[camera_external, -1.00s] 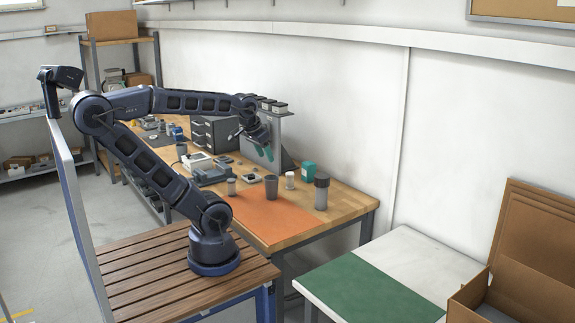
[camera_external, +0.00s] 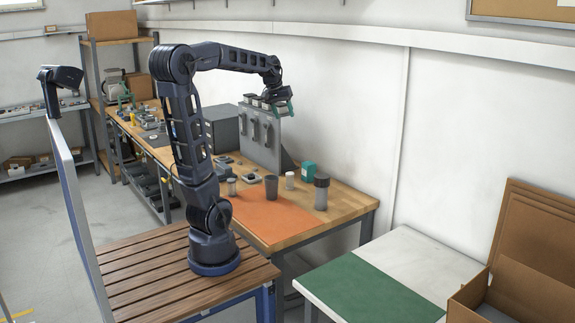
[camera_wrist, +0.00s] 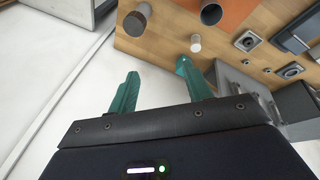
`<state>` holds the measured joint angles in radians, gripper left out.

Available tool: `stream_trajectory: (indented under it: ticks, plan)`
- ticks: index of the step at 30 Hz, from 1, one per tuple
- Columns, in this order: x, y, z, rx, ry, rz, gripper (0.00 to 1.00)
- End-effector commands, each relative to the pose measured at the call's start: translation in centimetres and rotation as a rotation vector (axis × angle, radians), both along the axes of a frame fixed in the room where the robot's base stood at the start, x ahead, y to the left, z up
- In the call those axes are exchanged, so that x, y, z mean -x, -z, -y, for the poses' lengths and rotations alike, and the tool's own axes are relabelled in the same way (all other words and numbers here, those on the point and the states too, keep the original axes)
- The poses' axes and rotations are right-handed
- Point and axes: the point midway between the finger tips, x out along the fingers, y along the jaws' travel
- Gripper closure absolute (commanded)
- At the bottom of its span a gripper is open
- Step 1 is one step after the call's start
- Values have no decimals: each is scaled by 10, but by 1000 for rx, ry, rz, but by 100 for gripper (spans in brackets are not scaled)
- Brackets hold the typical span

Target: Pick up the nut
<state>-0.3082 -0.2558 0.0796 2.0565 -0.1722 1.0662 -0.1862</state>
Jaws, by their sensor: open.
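My gripper (camera_external: 283,108) is high above the workbench, beside the top of the upright grey panel. In the wrist view its two green fingers (camera_wrist: 157,70) are spread with nothing between them. I cannot clearly make out a nut. One small grey piece also shows in the external view (camera_external: 250,178).
The wooden bench (camera_external: 345,203) carries an orange mat (camera_external: 262,222), a dark cup (camera_external: 271,187), a white jar (camera_external: 289,181), a dark-lidded jar (camera_external: 321,193) and a teal box (camera_external: 308,171). A grey panel (camera_external: 264,150) stands upright at the back, close to the wall.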

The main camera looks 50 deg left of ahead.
Motion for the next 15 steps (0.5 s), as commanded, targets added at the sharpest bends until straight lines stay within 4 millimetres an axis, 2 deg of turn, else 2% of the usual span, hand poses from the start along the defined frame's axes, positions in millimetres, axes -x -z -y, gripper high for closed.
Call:
stream_trajectory:
  ticks: [1,6,11,15]
  plan:
    - [-12,-1,-17,16,-40,-7,50]
    - [-47,-3,-71,68,-166,-20,50]
    - [-75,-1,-128,114,-283,-30,50]
    - [-95,6,-180,152,-384,-39,50]
